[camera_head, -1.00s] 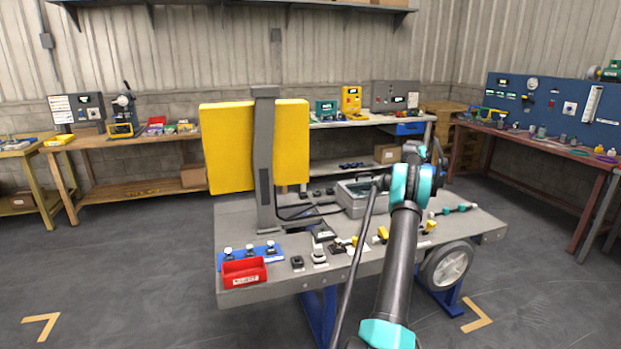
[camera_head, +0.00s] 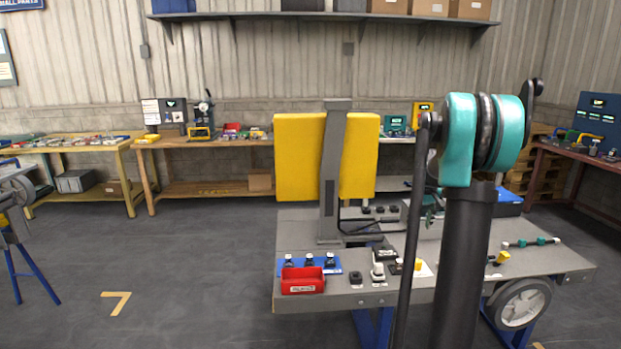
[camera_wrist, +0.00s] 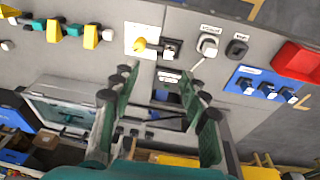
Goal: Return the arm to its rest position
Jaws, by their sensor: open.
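My arm (camera_head: 462,250) rises in the right half of the head view, with its teal joint (camera_head: 458,140) up high in front of the bench. My gripper (camera_wrist: 158,82) shows in the wrist view. Its two green fingers are spread apart with nothing between them. They hang above the grey workbench (camera_wrist: 95,60), apart from the parts on it. In the head view the gripper is mostly hidden behind the arm.
The workbench (camera_head: 300,235) carries a red bin (camera_head: 302,281), a blue tray (camera_head: 318,265) with black knobs, small parts and a grey post with yellow panels (camera_head: 300,155). An open grey case (camera_wrist: 70,108) lies near the fingers.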

